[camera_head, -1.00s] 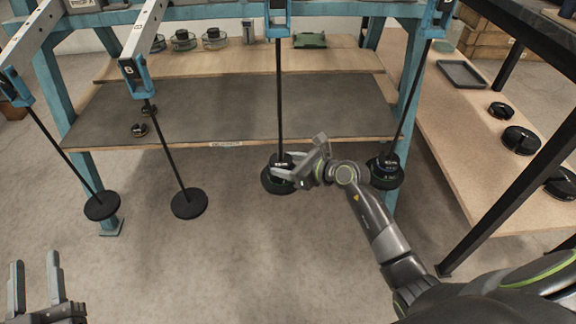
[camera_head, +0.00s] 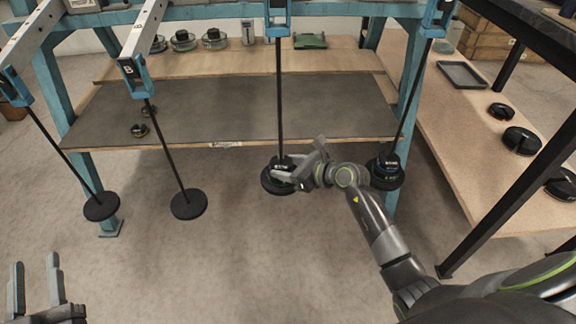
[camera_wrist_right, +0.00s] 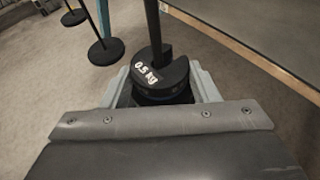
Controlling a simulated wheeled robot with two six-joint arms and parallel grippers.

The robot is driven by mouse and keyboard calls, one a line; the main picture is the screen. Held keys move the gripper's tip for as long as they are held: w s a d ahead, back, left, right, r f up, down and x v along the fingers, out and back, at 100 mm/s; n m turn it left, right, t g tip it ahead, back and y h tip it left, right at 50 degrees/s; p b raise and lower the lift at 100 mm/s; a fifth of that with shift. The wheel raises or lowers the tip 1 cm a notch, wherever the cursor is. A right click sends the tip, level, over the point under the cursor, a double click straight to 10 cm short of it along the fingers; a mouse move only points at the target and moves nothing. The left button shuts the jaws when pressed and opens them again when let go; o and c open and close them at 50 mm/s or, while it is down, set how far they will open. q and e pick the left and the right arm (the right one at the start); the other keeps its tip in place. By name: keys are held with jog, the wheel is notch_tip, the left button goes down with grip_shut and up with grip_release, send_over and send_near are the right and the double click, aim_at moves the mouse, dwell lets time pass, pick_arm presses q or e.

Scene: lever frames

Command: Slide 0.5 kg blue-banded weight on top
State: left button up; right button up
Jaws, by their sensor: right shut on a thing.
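The 0.5 kg weight is a black slotted disc (camera_wrist_right: 160,75) marked "0.5 kg" in the right wrist view, with the hanger rod (camera_wrist_right: 153,25) in its slot. My right gripper (camera_head: 284,172) is shut on it, one finger on each side. In the head view the weight sits around the lower end of the third hanger's rod (camera_head: 280,100), on top of a dark stack (camera_head: 272,184). Whether it touches the stack is hard to tell. Its blue band is mostly hidden. My left gripper (camera_head: 36,282) is open and empty at the lower left.
Two hangers with bare base discs (camera_head: 188,204) hang at the left. Another loaded hanger (camera_head: 386,172) hangs right of my right gripper. Several weights lie on the back shelf, and several on the right bench (camera_head: 460,150) beside a tray (camera_head: 464,75). Two small weights (camera_head: 139,130) lie on the dark mat.

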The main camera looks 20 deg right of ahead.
jog(key=shift+r, duration=0.1)
jog(key=o, duration=1.2)
jog(key=shift+p+v, duration=0.85)
jog(key=shift+v, duration=0.25)
jog(key=p+v, duration=0.2)
jog(key=v, duration=0.3)
jog(key=shift+a, duration=0.1)
